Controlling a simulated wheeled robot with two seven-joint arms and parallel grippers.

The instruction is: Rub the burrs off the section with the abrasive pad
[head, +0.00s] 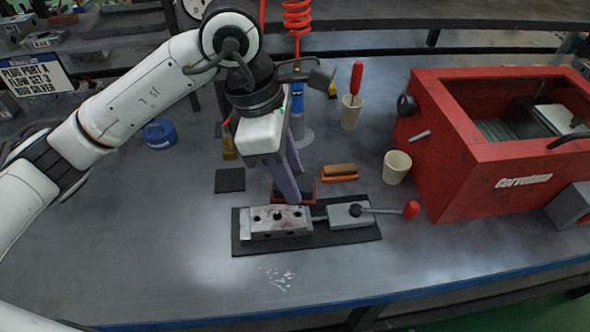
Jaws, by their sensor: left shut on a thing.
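The section is a pale metal block (262,224) with dark holes and reddish-brown smudges on top. It sits on a dark mat (330,238) in a vise whose grey jaw part (347,214) has a red-knobbed lever (411,209). My left gripper (292,198) points down at the section's back edge, its fingers shut on a dark red pad (306,187), apparently the abrasive pad. The fingers partly hide the pad. I cannot tell whether the pad touches the section. My right gripper is not in view.
An orange-and-brown brush-like block (339,173) and a beige cup (396,167) stand behind the vise. A large red box (480,170) fills the right. A black square pad (230,180) and blue roll (159,133) lie left. Pale specks (278,277) lie in front; the front left is clear.

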